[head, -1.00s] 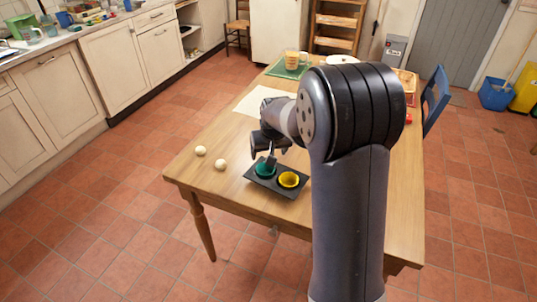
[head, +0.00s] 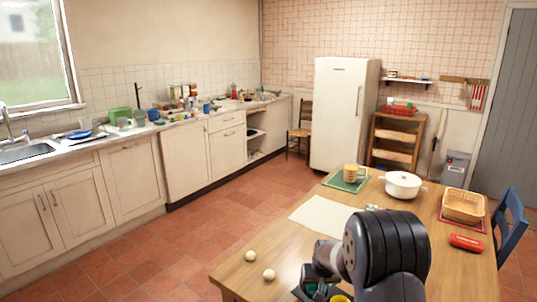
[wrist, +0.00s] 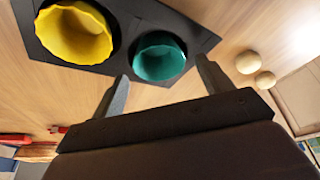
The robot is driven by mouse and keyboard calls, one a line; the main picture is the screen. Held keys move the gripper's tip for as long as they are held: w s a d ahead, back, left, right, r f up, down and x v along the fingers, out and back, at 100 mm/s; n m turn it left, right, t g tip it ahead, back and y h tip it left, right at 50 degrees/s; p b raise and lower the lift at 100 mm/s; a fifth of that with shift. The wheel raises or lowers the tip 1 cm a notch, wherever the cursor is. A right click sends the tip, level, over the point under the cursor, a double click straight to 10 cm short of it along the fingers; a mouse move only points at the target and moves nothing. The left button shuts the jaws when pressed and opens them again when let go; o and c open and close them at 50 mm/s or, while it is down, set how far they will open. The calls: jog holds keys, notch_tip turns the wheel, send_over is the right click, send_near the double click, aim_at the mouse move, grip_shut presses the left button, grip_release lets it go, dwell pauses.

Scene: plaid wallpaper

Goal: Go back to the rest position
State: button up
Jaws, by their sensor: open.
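My gripper (wrist: 162,90) is open in the wrist view, with nothing between its two fingers. Past the fingertips is a green cup (wrist: 160,58) set in a dark tray (wrist: 116,42), with a yellow cup (wrist: 74,32) beside it. In the head view, my arm hides most of the gripper.
Floor at the left is free.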

jog(key=shift+x, duration=1.1)
jog(key=shift+s, duration=0.1)
